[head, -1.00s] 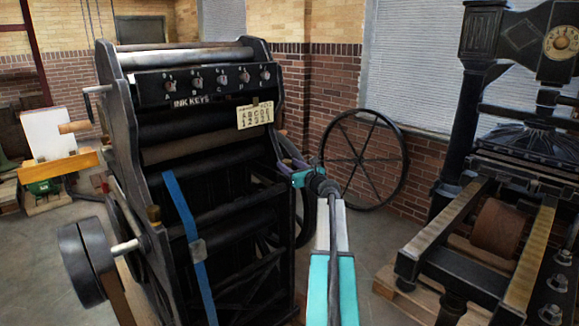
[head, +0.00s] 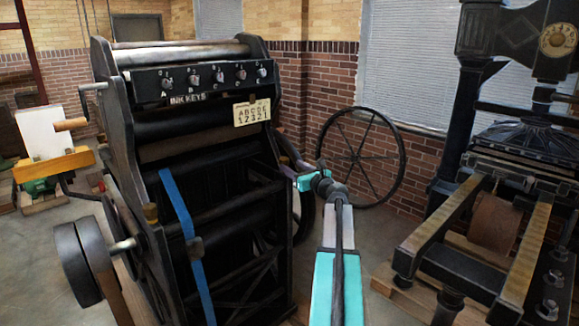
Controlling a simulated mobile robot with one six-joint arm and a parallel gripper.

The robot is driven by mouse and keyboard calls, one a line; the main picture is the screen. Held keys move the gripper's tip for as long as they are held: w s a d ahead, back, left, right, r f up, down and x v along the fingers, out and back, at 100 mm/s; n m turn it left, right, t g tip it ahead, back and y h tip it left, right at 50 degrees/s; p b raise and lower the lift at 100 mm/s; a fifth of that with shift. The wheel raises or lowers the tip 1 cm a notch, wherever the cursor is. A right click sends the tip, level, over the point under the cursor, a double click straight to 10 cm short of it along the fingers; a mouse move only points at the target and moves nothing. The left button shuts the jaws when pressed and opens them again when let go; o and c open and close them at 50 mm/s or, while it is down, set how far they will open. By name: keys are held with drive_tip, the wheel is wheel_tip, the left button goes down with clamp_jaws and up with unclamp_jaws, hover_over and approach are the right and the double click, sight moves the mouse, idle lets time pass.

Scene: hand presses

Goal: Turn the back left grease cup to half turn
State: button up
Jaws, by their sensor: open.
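Several small round grease-cup-like fittings (head: 553,283) stand in a row along the right rail of the iron hand press at the right. I cannot tell which grease cup is the back left one, and no turn marking on them is legible. My arm, teal and grey, rises from the bottom centre and bends left at its dark joint, close to the right side of the black press (head: 222,215). The end of the arm seems to be behind or beside that press's side frame.
The black press has a row of ink keys (head: 195,79) and a pale letter card (head: 252,112). A large spoked wheel (head: 403,165) stands behind my arm. The hand press's rails (head: 440,225) reach forward at the right. Some floor (head: 385,235) shows clear between the presses.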

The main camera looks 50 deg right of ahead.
sight(286, 162)
drive_tip(key=v, duration=0.8)
drive_tip(key=shift+s, duration=0.35)
drive_tip(key=shift+s+a+r+p, duration=0.15)
drive_tip(key=shift+r+p, duration=0.15)
drive_tip(key=shift+p, duration=1.25)
drive_tip(key=shift+s+p, duration=0.15)
drive_tip(key=shift+p, duration=0.9)
drive_tip(key=shift+f+p, duration=0.25)
drive_tip(key=shift+p, duration=0.2)
drive_tip(key=shift+p+x, duration=1.15)
drive_tip(key=shift+x, duration=5.7)
drive_tip(key=shift+a, duration=0.1)
drive_tip(key=c, duration=1)
